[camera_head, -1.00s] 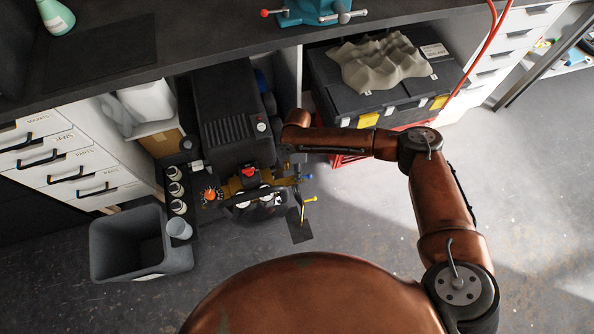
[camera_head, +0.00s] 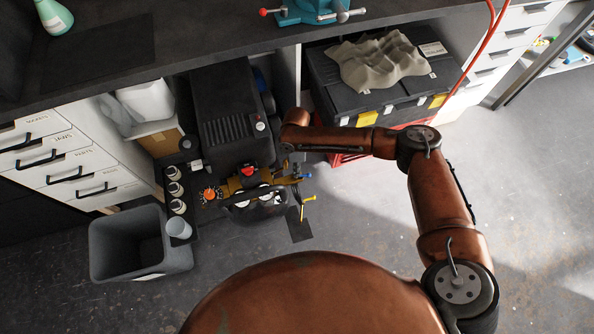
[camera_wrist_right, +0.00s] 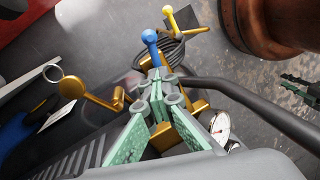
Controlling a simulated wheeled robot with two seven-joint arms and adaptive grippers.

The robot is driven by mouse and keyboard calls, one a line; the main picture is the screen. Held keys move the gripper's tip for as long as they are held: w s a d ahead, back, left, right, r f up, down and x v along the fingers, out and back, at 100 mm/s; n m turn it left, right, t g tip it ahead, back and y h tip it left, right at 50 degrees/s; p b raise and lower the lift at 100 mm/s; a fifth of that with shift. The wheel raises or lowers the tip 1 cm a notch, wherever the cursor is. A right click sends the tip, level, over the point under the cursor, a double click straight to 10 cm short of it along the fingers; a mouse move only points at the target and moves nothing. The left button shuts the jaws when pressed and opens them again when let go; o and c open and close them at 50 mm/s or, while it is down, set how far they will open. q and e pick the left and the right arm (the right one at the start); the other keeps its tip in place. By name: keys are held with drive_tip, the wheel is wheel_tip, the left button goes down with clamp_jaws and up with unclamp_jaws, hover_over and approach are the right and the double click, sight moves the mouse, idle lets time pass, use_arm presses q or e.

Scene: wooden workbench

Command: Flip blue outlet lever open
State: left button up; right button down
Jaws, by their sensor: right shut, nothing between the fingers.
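The blue outlet lever (camera_head: 307,176) sticks out at the right front of the black compressor (camera_head: 222,105). In the right wrist view the blue lever (camera_wrist_right: 150,42) has a round knob and stands just beyond my fingertips. My right gripper (camera_wrist_right: 158,84) has green pads, and its fingertips are together with nothing between them. Whether they touch the lever's base I cannot tell. In the head view my right gripper (camera_head: 296,179) is small and partly lost against the dark fittings.
A yellow lever (camera_head: 310,198) sits close below the blue one, and a gauge (camera_wrist_right: 220,126) and black handle bar (camera_wrist_right: 255,105) are close to the gripper. An orange knob (camera_head: 210,194), grey bin (camera_head: 125,245) and black toolbox (camera_head: 330,85) are nearby. Floor at right is clear.

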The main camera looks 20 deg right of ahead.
drive_tip(key=shift+s+f, duration=0.1)
drive_tip(key=shift+f, duration=0.05)
drive_tip(key=shift+n, duration=0.9)
drive_tip(key=shift+f+n+p, duration=0.1)
drive_tip(key=shift+n+p, duration=0.25)
drive_tip(key=shift+n, duration=0.25)
drive_tip(key=c, duration=2.5)
unclamp_jaws()
drive_tip(key=shift+s+h, duration=0.1)
drive_tip(key=shift+h, duration=0.2)
drive_tip(key=shift+c, duration=0.2)
drive_tip(key=o, duration=0.5)
drive_tip(key=shift+c, duration=0.2)
use_arm(q)
drive_tip(key=shift+s+f, duration=0.4)
drive_tip(key=shift+f, duration=0.1)
